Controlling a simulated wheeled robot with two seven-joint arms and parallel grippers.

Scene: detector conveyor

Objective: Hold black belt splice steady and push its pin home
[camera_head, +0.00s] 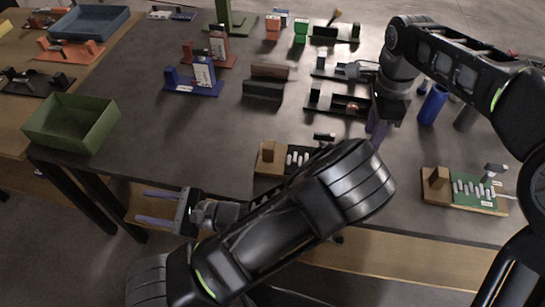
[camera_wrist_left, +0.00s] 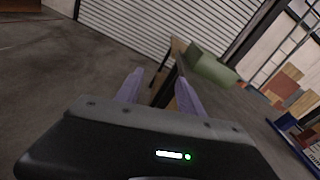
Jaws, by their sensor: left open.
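Several black-based pieces show in the head view, and I cannot tell for sure which is the black belt splice. One black piece with upright posts (camera_head: 336,104) lies beside my right gripper (camera_head: 377,132); another (camera_head: 334,71) lies behind it. A further black piece (camera_head: 29,83) is on the wooden table at far left. My right gripper points down, apart from the first piece's right end; its finger gap is unclear. My left gripper (camera_head: 160,207) is open and empty, off the dark table's front left. Its fingers also show in the left wrist view (camera_wrist_left: 158,92).
A green bin (camera_head: 72,123) sits at the table's left corner; it shows in the left wrist view (camera_wrist_left: 211,68). Blue (camera_head: 193,88) and red (camera_head: 208,60) pieces stand behind. The table's left middle is clear.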

